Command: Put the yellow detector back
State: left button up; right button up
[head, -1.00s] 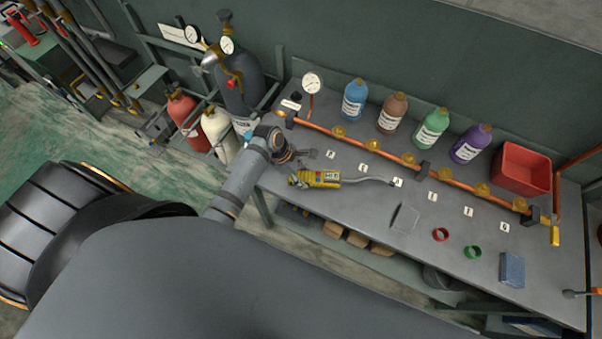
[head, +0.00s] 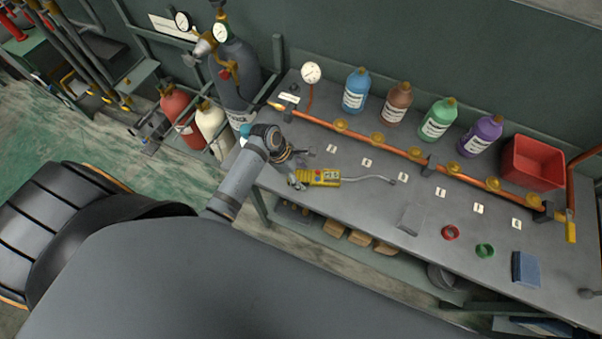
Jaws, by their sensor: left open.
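The yellow detector (head: 322,177) lies on the grey workbench, with its thin grey probe (head: 375,179) stretching right toward a small numbered tag. My left gripper (head: 308,154) is open and empty just above and behind the detector's left end, at the bench's left part. It looks apart from the detector. A small flat grey plate (head: 411,218) lies on the bench to the right of the detector. My right gripper is out of the picture.
A copper pipe (head: 350,136) with brass fittings runs along the bench behind the detector. Blue (head: 355,91), brown (head: 395,103), green (head: 437,119) and purple (head: 481,136) bottles and a red bin (head: 533,162) stand behind it. Red (head: 449,232) and green (head: 485,251) rings and a blue block (head: 526,268) lie at right.

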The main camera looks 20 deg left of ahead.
pick_arm(q)
jog(key=shift+r, duration=0.1)
jog(key=v, duration=1.2)
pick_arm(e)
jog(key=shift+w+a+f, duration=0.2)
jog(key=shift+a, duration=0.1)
pick_arm(q)
jog(key=shift+d+r, duration=0.1)
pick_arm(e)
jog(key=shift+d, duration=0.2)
